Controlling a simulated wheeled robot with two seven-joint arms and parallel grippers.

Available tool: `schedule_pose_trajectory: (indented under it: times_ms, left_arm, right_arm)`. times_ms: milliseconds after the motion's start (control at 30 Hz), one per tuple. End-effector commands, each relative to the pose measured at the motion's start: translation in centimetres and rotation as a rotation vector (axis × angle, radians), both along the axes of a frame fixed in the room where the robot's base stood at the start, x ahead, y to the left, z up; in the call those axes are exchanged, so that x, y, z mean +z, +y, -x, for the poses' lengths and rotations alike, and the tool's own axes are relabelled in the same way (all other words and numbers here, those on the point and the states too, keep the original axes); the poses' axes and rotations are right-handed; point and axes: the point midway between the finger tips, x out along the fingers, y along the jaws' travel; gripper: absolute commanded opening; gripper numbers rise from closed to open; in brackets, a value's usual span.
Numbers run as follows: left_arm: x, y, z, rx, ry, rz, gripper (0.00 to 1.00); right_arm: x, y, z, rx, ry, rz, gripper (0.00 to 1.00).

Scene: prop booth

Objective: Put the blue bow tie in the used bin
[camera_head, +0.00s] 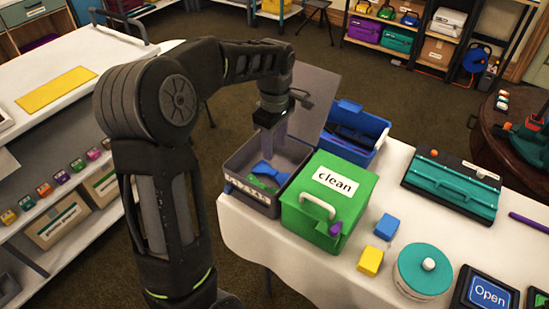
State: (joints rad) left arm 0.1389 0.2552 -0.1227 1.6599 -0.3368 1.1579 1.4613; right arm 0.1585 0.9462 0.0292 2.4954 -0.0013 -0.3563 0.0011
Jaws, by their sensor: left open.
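The blue bow tie (266,170) lies inside an open grey bin (248,201) on the white table, beside something green (264,184). The grey bin has a label on its front that is hard to read, and its grey lid (316,93) stands raised at the back. My right gripper is not in view.
A shut green bin (314,219) marked "clean" stands right against the grey bin. A blue open box (365,138) is behind it. Blue and yellow blocks (370,261), a teal round tin (424,270) and a teal case (452,187) stand to the right.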

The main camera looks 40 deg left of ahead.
Motion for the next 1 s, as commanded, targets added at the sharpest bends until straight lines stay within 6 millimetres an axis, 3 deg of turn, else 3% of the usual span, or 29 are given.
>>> schedule_pose_trajectory:
  times_ms: [100, 233, 1000]
  left_arm:
    - [1.8, 0.0, -0.1, 0.000, -0.002, 0.000, 0.44]
    - [2.6, 0.0, 0.0, 0.000, -0.001, 0.000, 0.44]
    - [2.7, 0.0, 0.0, 0.001, 0.001, 0.000, 0.44]
  right_arm:
    - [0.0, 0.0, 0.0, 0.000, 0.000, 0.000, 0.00]
    - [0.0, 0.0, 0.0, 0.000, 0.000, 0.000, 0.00]
    - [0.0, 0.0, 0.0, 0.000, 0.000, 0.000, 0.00]
